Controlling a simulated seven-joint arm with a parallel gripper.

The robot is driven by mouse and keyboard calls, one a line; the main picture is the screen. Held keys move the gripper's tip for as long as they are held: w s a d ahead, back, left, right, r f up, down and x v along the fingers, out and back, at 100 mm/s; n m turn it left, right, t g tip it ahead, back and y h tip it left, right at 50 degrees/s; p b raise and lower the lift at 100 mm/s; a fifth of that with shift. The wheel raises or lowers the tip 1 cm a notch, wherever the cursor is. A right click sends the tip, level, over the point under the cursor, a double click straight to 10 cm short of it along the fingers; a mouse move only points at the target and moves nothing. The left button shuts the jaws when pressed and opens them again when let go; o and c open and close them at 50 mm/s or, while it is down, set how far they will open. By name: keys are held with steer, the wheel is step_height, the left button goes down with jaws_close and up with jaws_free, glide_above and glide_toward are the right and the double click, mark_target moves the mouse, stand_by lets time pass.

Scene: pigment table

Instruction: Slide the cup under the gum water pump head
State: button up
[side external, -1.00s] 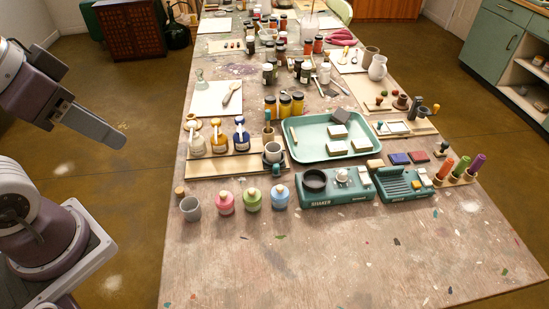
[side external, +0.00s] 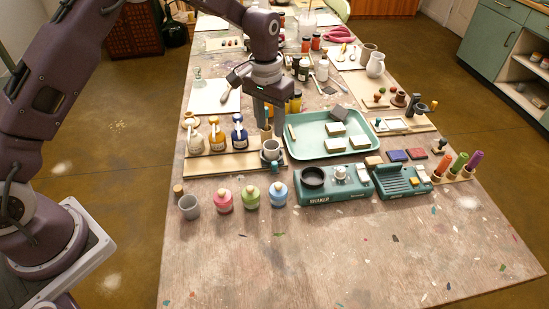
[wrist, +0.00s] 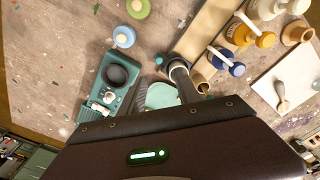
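A pale grey cup (side external: 271,149) sits in a dark holder at the right end of the wooden rack (side external: 232,167). On the rack's left part stand three pump bottles: cream (side external: 194,144), amber (side external: 217,139) and blue (side external: 239,137). The blue (wrist: 236,68) and amber (wrist: 264,40) ones also show in the wrist view. I cannot read which holds gum water. My gripper (side external: 269,128) points down just above and behind the grey cup, its two fingers apart with nothing visible between them. In the wrist view a finger partly covers the cup (wrist: 177,65).
The teal shaker (side external: 330,188) is right of the rack. A green tray (side external: 309,147) lies behind it. The front of the table is clear.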

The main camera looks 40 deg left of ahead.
mark_target(275, 163)
steer(key=shift+g, duration=0.3)
steer(key=f, duration=0.9)
steer(key=w+f, duration=0.1)
steer(key=f, duration=0.3)
steer(key=shift+w+d+f, duration=0.1)
steer(key=shift+d+f, duration=0.1)
steer(key=shift+d, duration=0.1)
jaws_close()
steer(key=shift+r, duration=0.1)
